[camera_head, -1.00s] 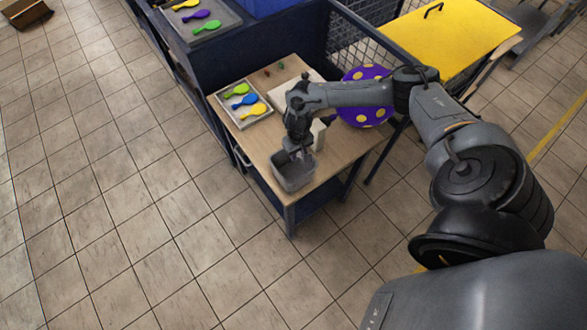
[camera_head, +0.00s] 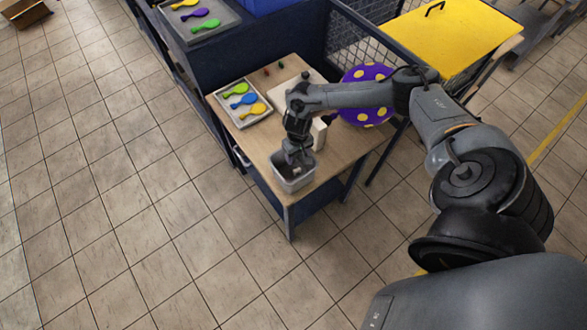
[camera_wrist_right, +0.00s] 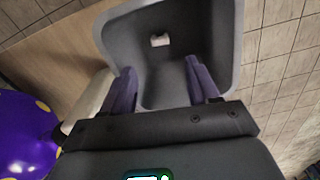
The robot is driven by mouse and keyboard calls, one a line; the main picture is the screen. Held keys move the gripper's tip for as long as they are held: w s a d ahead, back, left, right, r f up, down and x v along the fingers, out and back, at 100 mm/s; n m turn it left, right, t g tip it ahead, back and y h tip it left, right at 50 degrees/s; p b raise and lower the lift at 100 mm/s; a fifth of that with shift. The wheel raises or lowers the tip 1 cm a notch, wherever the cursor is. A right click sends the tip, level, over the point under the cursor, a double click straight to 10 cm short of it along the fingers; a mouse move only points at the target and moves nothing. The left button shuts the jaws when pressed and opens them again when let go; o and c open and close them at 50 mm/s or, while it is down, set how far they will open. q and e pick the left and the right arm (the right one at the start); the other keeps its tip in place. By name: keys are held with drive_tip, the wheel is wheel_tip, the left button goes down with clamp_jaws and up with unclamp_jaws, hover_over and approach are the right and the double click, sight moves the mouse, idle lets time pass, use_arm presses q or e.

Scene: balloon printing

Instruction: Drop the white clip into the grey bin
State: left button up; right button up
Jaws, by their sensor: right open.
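The grey bin (camera_head: 293,186) stands on the front corner of the wooden table. It also fills the top of the right wrist view (camera_wrist_right: 228,45). The small white clip (camera_wrist_right: 160,40) lies inside the bin, on its floor or low against its far wall; I cannot tell which. A small pale spot in the bin in the head view (camera_head: 296,170) looks like the clip. My right gripper (camera_wrist_right: 160,72) is open and empty, pointing down over the bin, with its purple-grey fingers apart. In the head view it (camera_head: 297,158) hides part of the bin's opening. My left gripper is not in view.
A purple balloon (camera_head: 352,95) with yellow dots is at the right. A white block (camera_head: 319,134) stands behind the bin. Open tiled floor lies left of the table.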

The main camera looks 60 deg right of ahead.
wheel_tip(320, 180, up, 11)
idle(0.7)
